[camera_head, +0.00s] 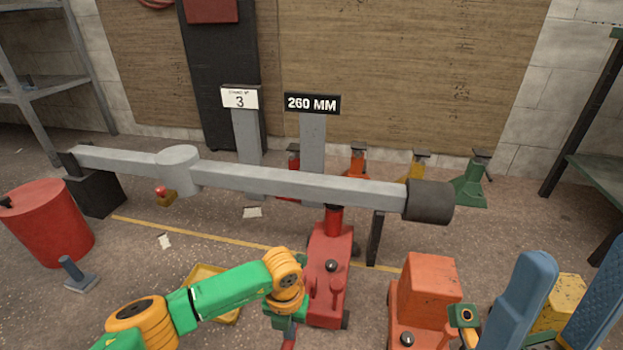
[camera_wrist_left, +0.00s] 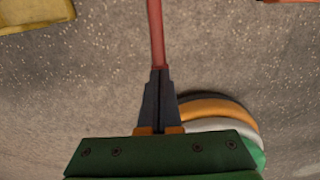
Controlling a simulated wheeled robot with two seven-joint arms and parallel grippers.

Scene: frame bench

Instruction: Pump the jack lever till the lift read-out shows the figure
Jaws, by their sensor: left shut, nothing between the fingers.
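A red floor jack (camera_head: 325,265) stands under the long grey beam (camera_head: 300,184), its post up at the beam's underside. A black sign (camera_head: 312,104) behind the beam reads 260 MM. A red lever bar (camera_wrist_left: 155,35) runs up from the fingertips in the left wrist view; a short red piece (camera_head: 288,343) shows at the head view's lower edge. My left gripper (camera_wrist_left: 158,72) is shut, its dark fingertips at the bar's near end, with nothing between them. In the head view the left hand is mostly hidden below its orange wrist. My right gripper is not clearly seen.
An orange block-shaped unit (camera_head: 430,278) stands right of the jack, near blue uprights (camera_head: 525,295). A red drum (camera_head: 47,222) is at left. A yellow tray (camera_head: 213,280) lies behind my left arm. A white sign (camera_head: 240,98) shows 3. Several coloured stands line the back.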

